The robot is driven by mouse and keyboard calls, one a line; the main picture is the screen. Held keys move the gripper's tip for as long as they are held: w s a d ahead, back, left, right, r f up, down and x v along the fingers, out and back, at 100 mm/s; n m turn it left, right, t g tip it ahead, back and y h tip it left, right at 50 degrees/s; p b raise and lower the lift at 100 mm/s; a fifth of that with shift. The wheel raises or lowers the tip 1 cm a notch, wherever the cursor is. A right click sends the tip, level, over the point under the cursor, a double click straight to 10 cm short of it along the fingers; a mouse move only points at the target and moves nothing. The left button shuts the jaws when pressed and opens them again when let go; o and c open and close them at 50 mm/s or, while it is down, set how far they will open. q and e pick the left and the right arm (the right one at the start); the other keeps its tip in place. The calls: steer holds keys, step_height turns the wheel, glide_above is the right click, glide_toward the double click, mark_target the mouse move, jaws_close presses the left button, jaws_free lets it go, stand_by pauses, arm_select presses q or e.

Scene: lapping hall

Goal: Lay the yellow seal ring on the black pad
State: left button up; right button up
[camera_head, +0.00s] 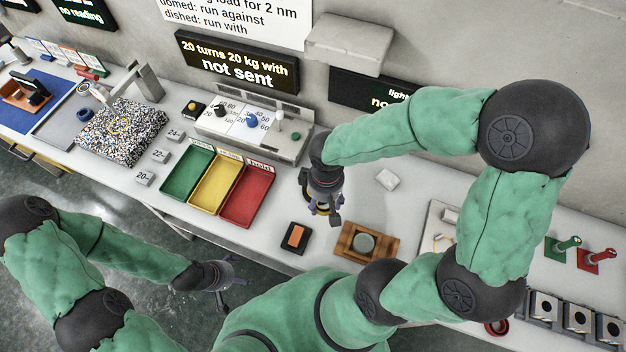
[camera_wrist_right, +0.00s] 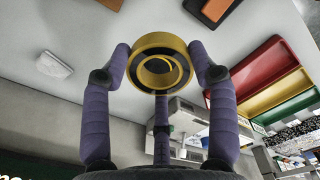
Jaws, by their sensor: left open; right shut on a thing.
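My right gripper (camera_head: 322,207) is shut on the yellow seal ring, a thick yellow ring with a black inner face (camera_wrist_right: 160,68), seen between its fingers in the right wrist view. In the head view the gripper mostly hides the ring, over the bench right of the red tray. A small black pad (camera_head: 286,243) lies to the lower left of that gripper, with an orange block (camera_head: 296,236) on it; both also show at the top of the wrist view. My left gripper (camera_head: 222,283) is open and empty, low in front of the bench.
Green, yellow and red trays (camera_head: 246,221) stand left of the right gripper. A wooden block with a grey disc (camera_head: 365,243) sits right of the pad. A white block (camera_head: 387,179) lies behind. A speckled plate (camera_head: 138,142) bearing a thin yellow circle is farther left.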

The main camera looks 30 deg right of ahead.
steer(key=w+d+f, duration=0.1)
steer(key=w+f, duration=0.1)
steer(key=w, duration=0.1)
steer(key=w+d+f+b, duration=0.1)
steer(key=w+f, duration=0.2)
steer(key=w+d+f+b, duration=0.1)
steer(key=w+d+f, duration=0.1)
steer(key=w+f, duration=0.1)
steer(key=shift+w, duration=0.4)
steer(key=shift+w+f+b, duration=0.1)
steer(key=shift+f+b, duration=0.2)
steer(key=shift+w+f+b, duration=0.1)
steer(key=shift+f+b, duration=0.5)
steer(key=shift+f, duration=0.95)
steer(key=shift+f, duration=0.1)
steer(key=o, duration=0.7)
steer(key=shift+f, duration=0.1)
steer(key=o, duration=0.5)
steer(key=shift+r, duration=0.2)
